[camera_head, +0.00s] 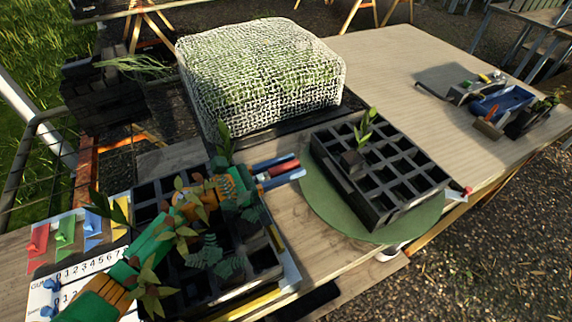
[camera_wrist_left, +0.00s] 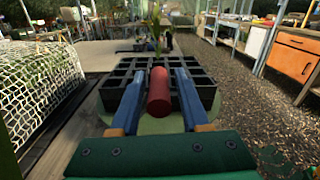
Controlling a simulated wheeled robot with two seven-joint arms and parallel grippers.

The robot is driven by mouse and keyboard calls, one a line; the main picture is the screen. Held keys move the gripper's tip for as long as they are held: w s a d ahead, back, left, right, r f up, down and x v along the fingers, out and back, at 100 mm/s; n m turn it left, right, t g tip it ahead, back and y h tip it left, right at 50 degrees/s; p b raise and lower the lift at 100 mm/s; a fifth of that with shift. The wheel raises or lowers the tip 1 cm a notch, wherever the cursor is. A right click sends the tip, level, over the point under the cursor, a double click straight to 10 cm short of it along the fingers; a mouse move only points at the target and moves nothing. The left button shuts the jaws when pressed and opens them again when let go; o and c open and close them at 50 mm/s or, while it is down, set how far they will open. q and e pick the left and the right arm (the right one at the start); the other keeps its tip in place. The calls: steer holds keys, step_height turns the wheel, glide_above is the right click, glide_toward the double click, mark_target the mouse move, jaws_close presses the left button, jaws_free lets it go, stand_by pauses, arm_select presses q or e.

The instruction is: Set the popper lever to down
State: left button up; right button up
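A red cylinder, possibly the popper lever's handle, lies lengthwise between my left gripper's two blue fingers in the left wrist view (camera_wrist_left: 158,92). It also shows in the head view (camera_head: 284,168). My left gripper (camera_head: 279,171) reaches in over the near-left black tray, its fingers pointing right. In the wrist view the left gripper (camera_wrist_left: 159,80) has its fingers apart, with narrow gaps visible beside the cylinder; contact is not clear. What the cylinder is fixed to is hidden, so the lever's position cannot be told. My right gripper is not in view.
A black cell tray (camera_head: 375,215) holding a seedling stands on a round green mat (camera_head: 318,205). A net-covered block (camera_head: 262,75) is behind. Leafy plants surround my left arm. A blue tray (camera_head: 500,103) is far right.

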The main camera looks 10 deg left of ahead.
arm_select(q)
steer(key=shift+o, duration=0.3)
step_height(320, 180, up, 4)
steer(key=shift+w+f+p, duration=0.15)
steer(key=shift+f+p, duration=0.1)
steer(key=shift+p, duration=0.3)
steer(key=s+r+p, duration=0.2)
steer(key=s+r, duration=0.2)
steer(key=s, duration=0.3)
steer(key=s+d+r+p, duration=0.1)
steer(key=s+r+p, duration=0.1)
steer(key=s+r, duration=0.3)
steer(key=shift+s+d+r, duration=0.3)
steer(key=shift+s, duration=0.85)
